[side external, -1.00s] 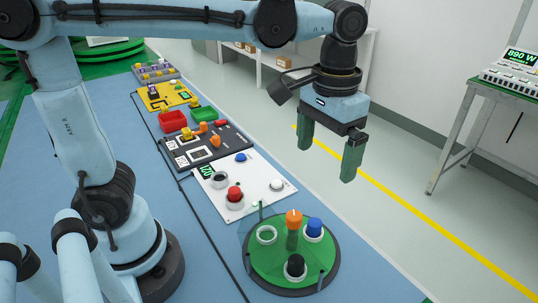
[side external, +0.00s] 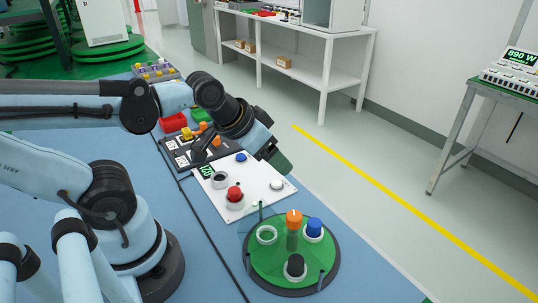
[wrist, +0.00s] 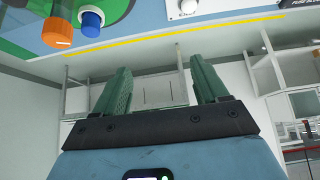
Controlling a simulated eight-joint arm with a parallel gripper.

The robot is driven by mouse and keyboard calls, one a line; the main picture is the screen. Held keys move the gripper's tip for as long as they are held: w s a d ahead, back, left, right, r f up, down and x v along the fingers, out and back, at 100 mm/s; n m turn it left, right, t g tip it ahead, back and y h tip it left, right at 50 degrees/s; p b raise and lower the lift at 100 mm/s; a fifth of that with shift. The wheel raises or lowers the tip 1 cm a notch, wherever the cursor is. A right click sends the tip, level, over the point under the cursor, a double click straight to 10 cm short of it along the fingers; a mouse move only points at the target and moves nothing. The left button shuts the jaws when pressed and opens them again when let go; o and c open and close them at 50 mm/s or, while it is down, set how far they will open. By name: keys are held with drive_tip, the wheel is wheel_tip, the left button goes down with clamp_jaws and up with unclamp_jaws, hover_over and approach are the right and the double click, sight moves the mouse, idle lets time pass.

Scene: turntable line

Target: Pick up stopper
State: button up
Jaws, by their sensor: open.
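A green turntable (side external: 262,262) stands at the front on the blue table. On it are an orange-topped piece (side external: 294,217) above a green stem, a blue cap (side external: 314,227) in a white ring, a black cap (side external: 295,266) in a white ring, and an empty white ring (side external: 267,235). I cannot tell which one is the stopper. The orange piece (wrist: 57,30) and blue cap (wrist: 90,19) also show at the wrist view's upper left. My gripper (wrist: 158,66) is open and empty. In the side view my gripper (side external: 281,163) is tilted, beyond the turntable, touching none of these pieces.
A white panel (side external: 258,182) with a red button (side external: 234,194), a blue button and white buttons lies behind the turntable. A dark board (side external: 174,151) and red bin (side external: 173,122) lie farther back. Bare floor lies right of the table, with a white shelf (side external: 330,75) beyond.

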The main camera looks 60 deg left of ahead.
drive_tip(key=shift+c, duration=0.8)
drive_tip(key=g, duration=0.7)
approach(315, 222)
drive_tip(key=shift+m, duration=0.3)
drive_tip(key=shift+w+f, duration=0.1)
drive_tip(key=shift+f, duration=4.75)
drive_tip(key=c, duration=1.1)
